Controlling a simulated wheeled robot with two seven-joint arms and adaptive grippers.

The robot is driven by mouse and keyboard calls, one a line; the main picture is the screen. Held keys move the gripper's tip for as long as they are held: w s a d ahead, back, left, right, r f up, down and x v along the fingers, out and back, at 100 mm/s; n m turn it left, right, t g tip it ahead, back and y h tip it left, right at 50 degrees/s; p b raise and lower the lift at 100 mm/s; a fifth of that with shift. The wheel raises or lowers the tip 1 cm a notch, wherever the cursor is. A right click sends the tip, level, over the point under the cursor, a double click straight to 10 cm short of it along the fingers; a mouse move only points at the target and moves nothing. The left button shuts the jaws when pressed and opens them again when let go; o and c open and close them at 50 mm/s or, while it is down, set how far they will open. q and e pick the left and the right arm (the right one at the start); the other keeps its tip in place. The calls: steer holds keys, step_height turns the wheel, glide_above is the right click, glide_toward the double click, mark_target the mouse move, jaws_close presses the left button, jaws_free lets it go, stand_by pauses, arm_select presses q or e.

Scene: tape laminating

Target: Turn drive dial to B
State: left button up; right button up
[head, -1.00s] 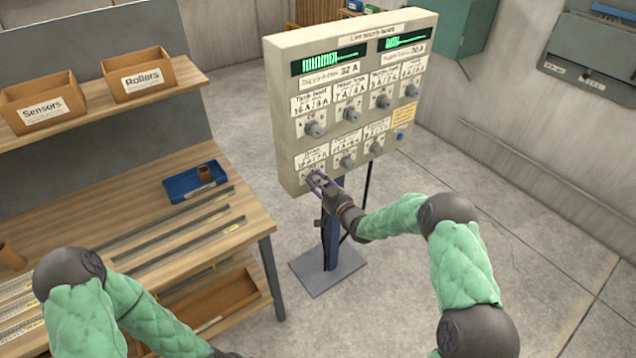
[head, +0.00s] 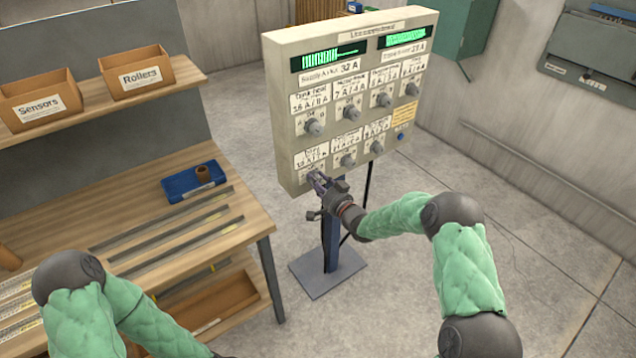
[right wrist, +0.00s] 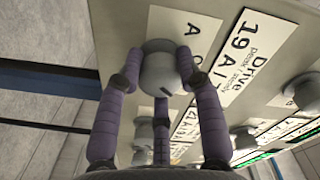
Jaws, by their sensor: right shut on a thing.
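The drive dial (right wrist: 158,68) is a grey round knob in the right wrist view, on a white plate (right wrist: 178,28) showing the letter A. A label reading "Drive" (right wrist: 247,52) is beside it. My right gripper (right wrist: 158,75) has its purple fingers closed around the knob. In the head view my right gripper (head: 318,182) is at the bottom-left dial of the beige panel (head: 284,120) and hides most of it. A small dark mark shows on the knob; I cannot tell which letter it points to. My left gripper is out of view below the picture.
Other grey dials (head: 314,127) stand in rows on the panel, with two green bar displays (head: 328,57) above. The panel's post stands on a floor plate (head: 328,275). A wooden workbench (head: 150,225) is at the left. The floor at the right is clear.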

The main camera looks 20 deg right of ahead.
steer(key=shift+s+a+f+m, duration=0.1)
steer(key=shift+a+f+m, duration=0.05)
steer(key=shift+m, duration=0.55)
steer(key=o, duration=1.1)
steer(key=shift+o, duration=0.2)
steer(key=v, duration=1.2)
